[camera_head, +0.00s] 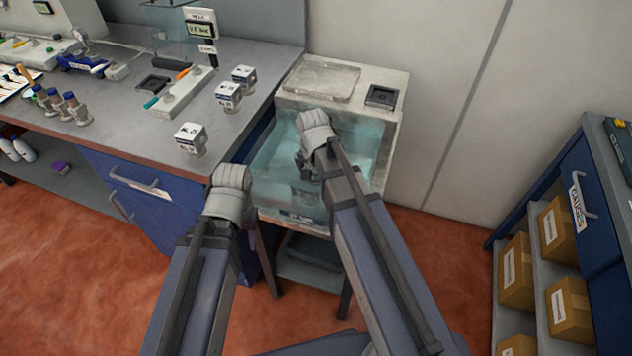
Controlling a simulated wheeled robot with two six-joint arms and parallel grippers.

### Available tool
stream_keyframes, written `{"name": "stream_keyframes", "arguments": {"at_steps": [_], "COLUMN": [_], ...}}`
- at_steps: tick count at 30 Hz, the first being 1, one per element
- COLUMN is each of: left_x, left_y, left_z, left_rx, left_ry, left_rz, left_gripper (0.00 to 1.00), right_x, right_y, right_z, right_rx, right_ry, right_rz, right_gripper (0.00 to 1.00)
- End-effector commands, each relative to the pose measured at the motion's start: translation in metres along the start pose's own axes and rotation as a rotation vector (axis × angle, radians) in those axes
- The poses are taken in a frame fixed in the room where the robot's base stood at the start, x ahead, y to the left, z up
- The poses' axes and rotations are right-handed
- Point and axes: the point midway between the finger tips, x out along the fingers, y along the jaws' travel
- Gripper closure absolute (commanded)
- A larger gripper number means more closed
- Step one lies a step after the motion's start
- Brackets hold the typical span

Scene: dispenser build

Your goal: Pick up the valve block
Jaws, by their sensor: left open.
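Several white blocks with dark labels, which look like valve blocks, stand on the grey bench. One valve block (190,139) is nearest the bench's front edge, another (228,96) is farther back, and a third (243,78) is behind that. My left gripper (247,213) is in front of the bench's right end, mostly hidden by its own pale wrist; it is open and apart from these blocks. My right gripper (308,167) points down over the clear tank, partly hidden by its arm. Its fingertips are unclear.
The clear bluish tank (376,160) stands right of the bench (120,130). A pale strip with coloured pens (185,92) and several blue-capped bottles (72,106) occupy the bench. A blue shelf unit with cardboard boxes (558,230) stands at right. Red floor between is clear.

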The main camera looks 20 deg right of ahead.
Motion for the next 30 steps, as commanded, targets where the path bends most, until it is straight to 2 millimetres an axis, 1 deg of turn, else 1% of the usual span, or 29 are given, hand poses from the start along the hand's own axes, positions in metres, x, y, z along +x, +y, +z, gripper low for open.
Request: {"name": "stream_keyframes", "arguments": {"at_steps": [5,8,30], "left_x": [-0.0011,-0.0011,-0.001], "left_y": [-0.0001,-0.0001,-0.0001], "left_z": [0.0001,0.0001,0.0001], "left_rx": [0.0,0.0,0.0], "left_ry": [0.0,0.0,0.0], "left_rz": [0.0,0.0,0.0], "left_gripper": [0.5,0.5,0.5], "right_x": [-0.0011,-0.0011,-0.001], "right_y": [0.0001,0.0001,0.0001], "right_z": [-0.0002,-0.0002,0.0], "right_rx": [0.0,0.0,0.0], "right_ry": [0.0,0.0,0.0], "right_rz": [0.0,0.0,0.0], "right_gripper": [0.0,0.1,0.93]}}
